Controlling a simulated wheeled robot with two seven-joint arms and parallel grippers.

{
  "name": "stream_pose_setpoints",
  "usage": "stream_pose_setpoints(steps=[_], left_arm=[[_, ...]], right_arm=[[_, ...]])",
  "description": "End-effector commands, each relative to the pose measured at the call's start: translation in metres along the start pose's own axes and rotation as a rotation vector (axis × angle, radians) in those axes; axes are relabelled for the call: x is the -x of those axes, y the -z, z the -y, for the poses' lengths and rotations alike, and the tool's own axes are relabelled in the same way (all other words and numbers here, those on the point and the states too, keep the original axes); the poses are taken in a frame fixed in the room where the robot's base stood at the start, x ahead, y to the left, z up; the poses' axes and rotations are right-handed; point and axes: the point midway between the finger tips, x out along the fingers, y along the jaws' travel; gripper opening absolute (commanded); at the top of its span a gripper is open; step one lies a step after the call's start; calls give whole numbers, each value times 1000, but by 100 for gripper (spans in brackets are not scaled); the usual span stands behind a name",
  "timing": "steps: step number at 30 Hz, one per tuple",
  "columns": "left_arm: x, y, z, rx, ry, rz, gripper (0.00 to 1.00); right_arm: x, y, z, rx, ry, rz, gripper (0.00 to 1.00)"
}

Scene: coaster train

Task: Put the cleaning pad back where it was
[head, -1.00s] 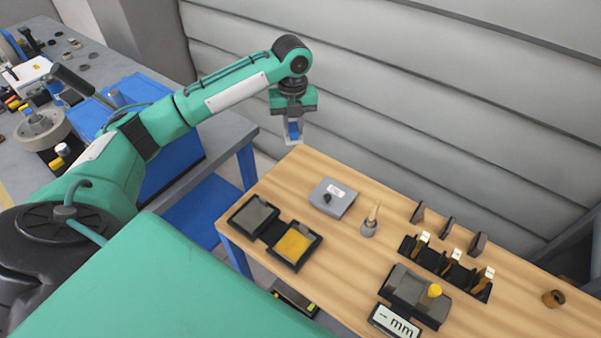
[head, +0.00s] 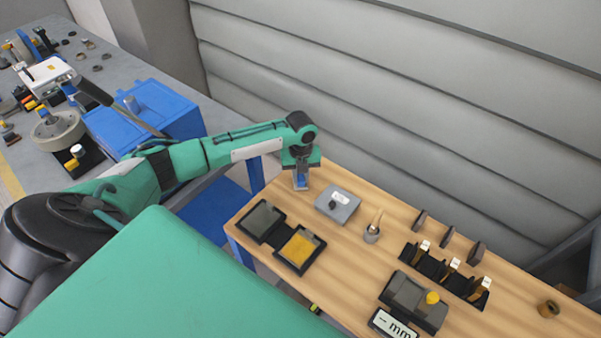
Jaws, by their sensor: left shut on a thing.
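My left gripper (head: 301,184) points down at the far left corner of the wooden table. It is shut on a small blue piece (head: 301,180), which looks like the cleaning pad; the fingers cover much of it. I cannot tell whether the piece touches the table top. Nearer, a black double tray holds a grey pad (head: 262,218) and a yellow pad (head: 299,247). My right gripper is not in view.
The wooden table (head: 345,268) also bears a small holder with a wooden stick (head: 372,233), a black rack (head: 442,270), a dark block with a yellow knob (head: 415,298) and a gauge marked mm (head: 392,323). A grey wall (head: 430,120) stands behind. A cluttered bench with a blue bin (head: 165,107) is at left.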

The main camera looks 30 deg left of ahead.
Motion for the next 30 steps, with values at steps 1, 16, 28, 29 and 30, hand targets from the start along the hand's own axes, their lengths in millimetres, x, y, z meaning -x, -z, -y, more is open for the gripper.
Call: stream_pose_setpoints(steps=[1, 16, 28, 29, 30], left_arm=[[0, 0, 0, 0, 1, 1, 0], [-2, 0, 0, 1, 0, 1, 43], [21, -2, 0, 1, 2, 5, 43], [27, -2, 0, 0, 3, 5, 43], [36, -2, 0, -1, 3, 5, 43]], right_arm=[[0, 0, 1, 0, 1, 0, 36], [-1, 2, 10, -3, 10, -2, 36], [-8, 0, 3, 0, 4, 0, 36], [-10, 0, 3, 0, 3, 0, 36], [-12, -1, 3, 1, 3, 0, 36]])
